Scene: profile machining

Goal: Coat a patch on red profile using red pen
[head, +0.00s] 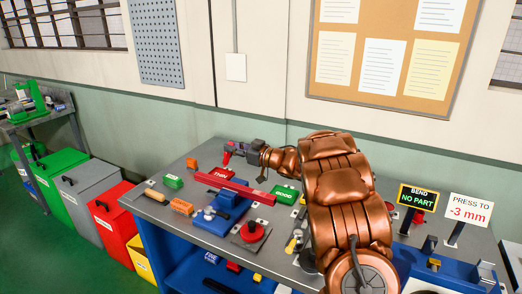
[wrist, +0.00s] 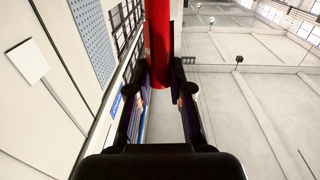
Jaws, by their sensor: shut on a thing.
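The red profile (head: 235,187) is a long red bar. It lies at a slant across a blue fixture (head: 229,203) on the grey workbench (head: 160,213). My gripper (head: 231,147) is at the far side of the bench, beyond the profile. It is shut on the red pen (head: 227,158), which points down in the head view, apart from the profile. In the wrist view the pen (wrist: 159,40) is a thick red cylinder between the two dark fingers. The pen's tip is too small to make out.
A red block marked "THIN" (head: 222,174) and a green block marked "GOOD" (head: 285,195) are on the bench. A blue device (head: 209,221) and a red round part (head: 252,232) stand nearer. Signs (head: 468,210) stand at the right. A wall is behind.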

